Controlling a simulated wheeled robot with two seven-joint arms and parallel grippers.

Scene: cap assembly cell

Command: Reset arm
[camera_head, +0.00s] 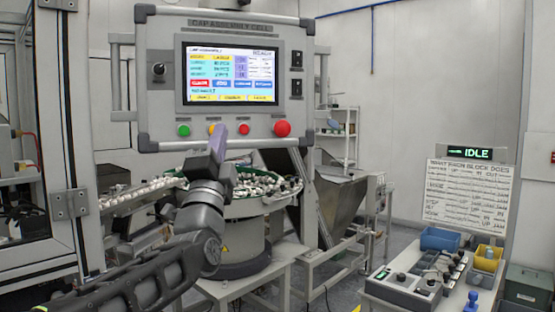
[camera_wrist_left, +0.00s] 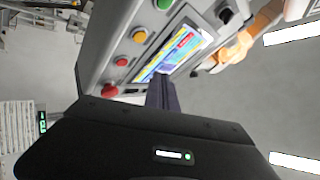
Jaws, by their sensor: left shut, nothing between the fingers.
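My left arm comes in from the lower left in the head view. My left gripper (camera_head: 217,145) is shut and empty, pointing up just in front of the panel's lower edge, near the buttons. Whether it touches the panel cannot be told. The control panel (camera_head: 163,120) has a lit screen, a green button (camera_head: 183,130), a yellow or orange button, a red button (camera_head: 244,130) and a larger red button (camera_head: 282,128). In the left wrist view the gripper (camera_wrist_left: 160,88) shows as a dark narrow shape before the panel's screen (camera_wrist_left: 184,46). My right gripper is not in view.
Behind my arm stands a bowl feeder (camera_head: 243,238) full of small caps. A metal hopper (camera_head: 338,205) is right of it. At the lower right are a control box (camera_head: 403,290), blue and yellow bins (camera_head: 487,258) and a sign reading IDLE (camera_head: 477,153). A machine frame stands left.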

